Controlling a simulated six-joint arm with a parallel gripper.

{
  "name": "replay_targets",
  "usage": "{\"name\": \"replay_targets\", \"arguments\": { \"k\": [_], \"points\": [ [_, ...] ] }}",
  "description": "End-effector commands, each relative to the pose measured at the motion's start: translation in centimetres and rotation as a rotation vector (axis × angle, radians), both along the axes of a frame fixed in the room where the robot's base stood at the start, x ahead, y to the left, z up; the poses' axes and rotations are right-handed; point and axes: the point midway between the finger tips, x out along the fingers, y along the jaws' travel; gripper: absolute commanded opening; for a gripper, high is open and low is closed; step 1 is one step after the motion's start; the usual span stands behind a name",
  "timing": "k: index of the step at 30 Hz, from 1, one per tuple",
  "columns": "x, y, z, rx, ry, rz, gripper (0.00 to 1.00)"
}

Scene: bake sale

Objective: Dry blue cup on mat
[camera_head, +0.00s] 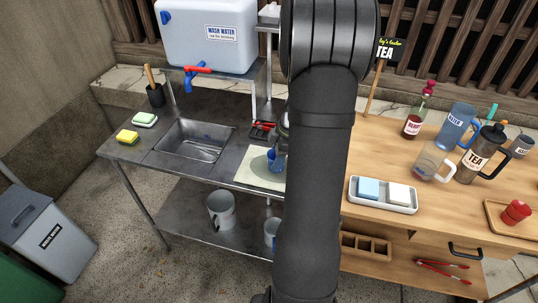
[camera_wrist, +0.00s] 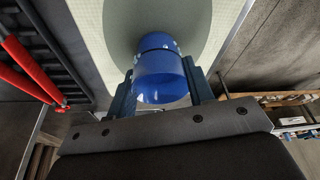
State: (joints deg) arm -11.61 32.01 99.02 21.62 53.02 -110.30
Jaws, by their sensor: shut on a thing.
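The blue cup (camera_wrist: 160,76) is between the two fingers of my gripper (camera_wrist: 161,90) in the wrist view, and the gripper is shut on it. In the head view the blue cup (camera_head: 276,160) shows at the left edge of my arm, over the pale mat (camera_head: 251,172) on the metal counter. The mat also shows in the wrist view (camera_wrist: 112,22), with a dark shadow around the cup. I cannot tell if the cup touches the mat. My arm hides most of the gripper and the mat's right side in the head view.
The sink (camera_head: 196,139) is left of the mat, with sponges (camera_head: 128,137) beyond it. A red-handled rack (camera_head: 262,130) stands just behind the mat. A wash-water tank (camera_head: 205,35) is above. The wooden table (camera_head: 368,150) at right holds a white tray (camera_head: 383,207), pitchers and jars.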

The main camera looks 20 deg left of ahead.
Motion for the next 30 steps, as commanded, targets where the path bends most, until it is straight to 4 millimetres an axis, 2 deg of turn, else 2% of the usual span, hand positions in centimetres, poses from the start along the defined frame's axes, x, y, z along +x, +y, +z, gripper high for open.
{"name": "replay_targets", "arguments": {
  "k": [16, 30],
  "points": [
    [-0.1, -5.0, 0.0, 0.0, 0.001, -0.003, 0.23],
    [0.0, -0.6, 0.0, 0.0, 0.001, 0.001, 0.23]
  ]
}}
